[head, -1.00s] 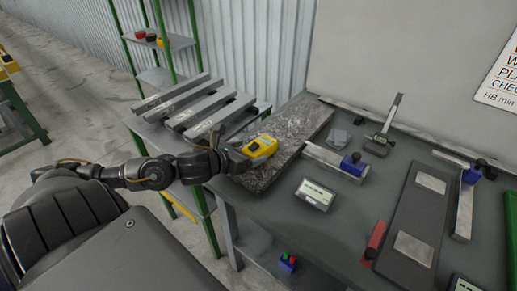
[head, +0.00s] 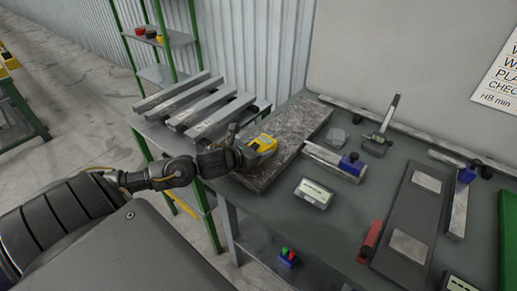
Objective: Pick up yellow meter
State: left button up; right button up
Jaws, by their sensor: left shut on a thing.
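The yellow meter (head: 263,144) is a small yellow block with a dark face, over the left part of the grey stone slab (head: 290,138) on the table. My left gripper (head: 247,149) reaches in from the left and is shut on the meter at its left side. The gripper's fingers are small and partly hidden by the hand and the meter. I cannot tell whether the meter touches the slab. My right gripper is not in view.
Steel bars (head: 197,104) lie on a stand left of the slab. A green shelf (head: 160,42) stands behind.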

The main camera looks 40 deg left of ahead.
aim_at(259, 149)
pick_arm(q)
jog(key=shift+c, duration=1)
jog(key=shift+r, duration=0.55)
jog(key=r, duration=0.1)
jog(key=d+r, duration=0.1)
jog(key=s+r, duration=0.1)
jog(key=r, duration=0.1)
jog(key=shift+d+r+b, duration=0.1)
jog(key=shift+d+b, duration=0.05)
jog(key=shift+b, duration=0.2)
jog(key=s+d+r+p, duration=0.7)
jog(key=d+p, duration=0.2)
jog(key=p, duration=0.3)
jog(key=shift+s+d+r, duration=0.25)
jog(key=shift+d+r, duration=0.15)
